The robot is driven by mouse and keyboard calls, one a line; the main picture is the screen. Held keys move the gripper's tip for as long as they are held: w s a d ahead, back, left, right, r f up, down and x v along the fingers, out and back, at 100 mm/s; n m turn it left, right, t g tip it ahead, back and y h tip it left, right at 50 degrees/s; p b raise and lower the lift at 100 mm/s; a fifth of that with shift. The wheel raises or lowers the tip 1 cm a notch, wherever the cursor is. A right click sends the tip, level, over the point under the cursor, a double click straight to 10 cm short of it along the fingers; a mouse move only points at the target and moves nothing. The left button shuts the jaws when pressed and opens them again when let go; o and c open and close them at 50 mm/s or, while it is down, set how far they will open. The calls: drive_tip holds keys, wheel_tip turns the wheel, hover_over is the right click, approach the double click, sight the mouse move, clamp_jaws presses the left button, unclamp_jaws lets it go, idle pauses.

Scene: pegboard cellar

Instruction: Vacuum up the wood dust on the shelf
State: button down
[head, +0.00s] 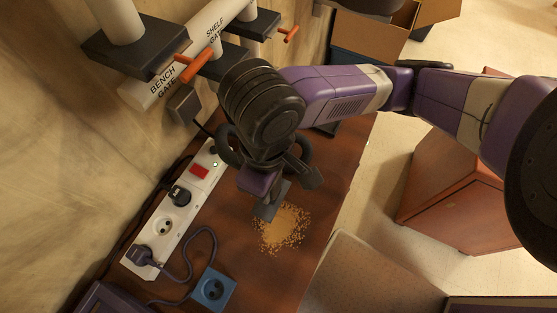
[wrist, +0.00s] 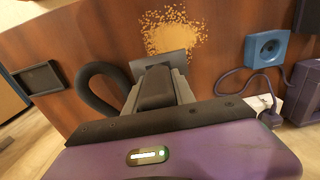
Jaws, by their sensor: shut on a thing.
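A heap of tan wood dust (head: 283,229) lies on the brown wooden shelf (head: 343,165), with loose grains around it. It also shows in the wrist view (wrist: 172,36), just beyond the nozzle. My gripper (wrist: 157,88) is shut on a dark hose nozzle (wrist: 165,64) with a flat grey mouth. In the head view, the nozzle mouth (head: 267,211) is at the upper left edge of the dust; I cannot tell whether it touches the shelf. A black hose (wrist: 97,88) curves beside my gripper. My wrist hides part of the nozzle in the head view.
A white power strip (head: 174,218) with a red switch (head: 199,171) and plugs lies along the wall side. A blue socket (head: 212,289) and purple cable are nearby. Pipes labelled BENCH GATE and SHELF GATE carry orange handles (head: 193,66) (head: 289,34). A reddish cabinet (head: 450,195) stands right.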

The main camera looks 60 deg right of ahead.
sight(275, 212)
drive_tip(key=shift+a+p, duration=0.35)
drive_tip(key=shift+a, duration=0.95)
drive_tip(key=shift+f, duration=0.15)
drive_tip(key=shift+f+b, duration=1.4)
drive_tip(key=shift+f, duration=0.1)
drive_tip(key=shift+s, duration=0.15)
drive_tip(key=shift+s+d+r+p, duration=0.15)
drive_tip(key=shift+s+p, duration=0.15)
drive_tip(key=shift+s, duration=0.35)
drive_tip(key=shift+s+d+f+p, duration=0.1)
drive_tip(key=shift+s+p, duration=0.2)
drive_tip(key=shift+s, duration=0.35)
drive_tip(key=shift+s+d+p, duration=0.2)
drive_tip(key=shift+s+p, duration=0.5)
drive_tip(key=shift+p, duration=0.4)
